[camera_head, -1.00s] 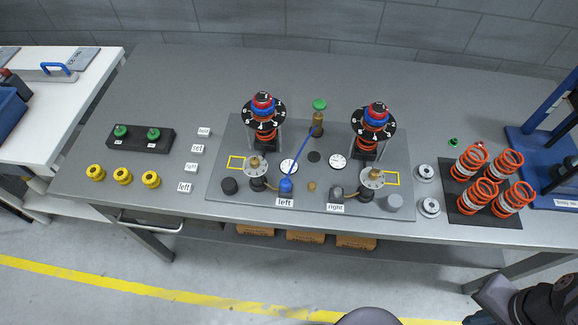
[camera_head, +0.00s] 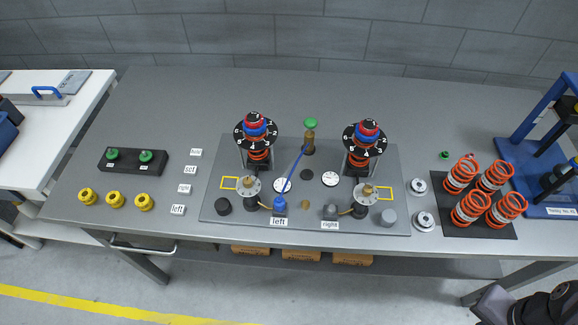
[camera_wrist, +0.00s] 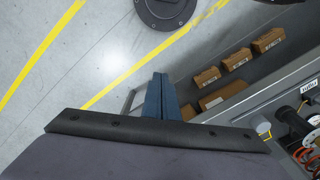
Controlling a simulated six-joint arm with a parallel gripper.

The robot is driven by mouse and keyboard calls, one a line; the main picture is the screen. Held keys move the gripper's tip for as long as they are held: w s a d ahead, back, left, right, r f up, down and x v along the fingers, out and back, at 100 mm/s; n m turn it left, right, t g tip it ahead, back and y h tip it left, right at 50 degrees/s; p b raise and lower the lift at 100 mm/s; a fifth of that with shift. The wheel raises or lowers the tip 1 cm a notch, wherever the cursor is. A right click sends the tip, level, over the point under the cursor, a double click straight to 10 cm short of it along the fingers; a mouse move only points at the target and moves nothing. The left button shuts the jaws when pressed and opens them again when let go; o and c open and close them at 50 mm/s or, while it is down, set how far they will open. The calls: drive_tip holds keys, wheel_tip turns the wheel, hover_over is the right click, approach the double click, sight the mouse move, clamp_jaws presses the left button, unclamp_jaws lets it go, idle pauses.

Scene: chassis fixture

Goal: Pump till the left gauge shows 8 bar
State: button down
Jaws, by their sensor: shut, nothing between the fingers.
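The pump (camera_head: 309,138) is a brass cylinder with a green knob, standing upright at the back middle of the grey fixture plate. A blue hose (camera_head: 293,165) runs from near its base to a blue connector (camera_head: 280,204) by the "left" label. The left gauge (camera_head: 283,185) is a small white dial, too small to read. The right gauge (camera_head: 330,179) is a similar dial. My gripper (camera_wrist: 158,84) is shut and empty in the wrist view, over the floor in front of the bench.
Two numbered black dials with red and blue tops (camera_head: 257,132) (camera_head: 365,138) stand on the plate (camera_head: 226,158). Orange springs (camera_head: 470,208) are at the right, yellow knobs (camera_head: 115,200) at the left. Cardboard boxes (camera_wrist: 236,59) sit on the shelf below. The bench's back left is clear.

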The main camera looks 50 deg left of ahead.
sight(313, 125)
drive_tip(key=w+a+r+n+t+y+p, duration=0.1)
drive_tip(key=w+a+r, duration=0.2)
drive_tip(key=w+a, duration=0.45)
drive_tip(key=w+a+r+n+t+y+p, duration=0.1)
drive_tip(key=w+a+r+n, duration=0.2)
drive_tip(key=a, duration=0.7)
drive_tip(key=w+a+r+t+y+p, duration=0.1)
drive_tip(key=w+a+r+y, duration=0.15)
drive_tip(key=w+a, duration=0.55)
drive_tip(key=a+r+n, duration=0.1)
drive_tip(key=a, duration=0.4)
drive_tip(key=s+a+r+y+p, duration=0.1)
drive_tip(key=a+r, duration=0.1)
drive_tip(key=a, duration=0.4)
drive_tip(key=s+a+r+n+p, duration=0.1)
drive_tip(key=a+r, duration=0.1)
drive_tip(key=a, duration=0.4)
drive_tip(key=shift+a+n+g+y, duration=0.25)
drive_tip(key=shift+n+g+y, duration=0.05)
drive_tip(key=shift+y, duration=0.05)
drive_tip(key=s+a+r+y, duration=0.1)
drive_tip(key=s+a, duration=0.1)
drive_tip(key=a, duration=0.5)
drive_tip(key=s+a+r+g+y, duration=0.1)
drive_tip(key=s+a+r, duration=0.1)
drive_tip(key=a, duration=0.5)
drive_tip(key=shift+s+a+n+y+b, duration=0.3)
drive_tip(key=shift+s+a+y, duration=0.1)
drive_tip(key=shift+s, duration=0.45)
drive_tip(key=shift+d, duration=0.1)
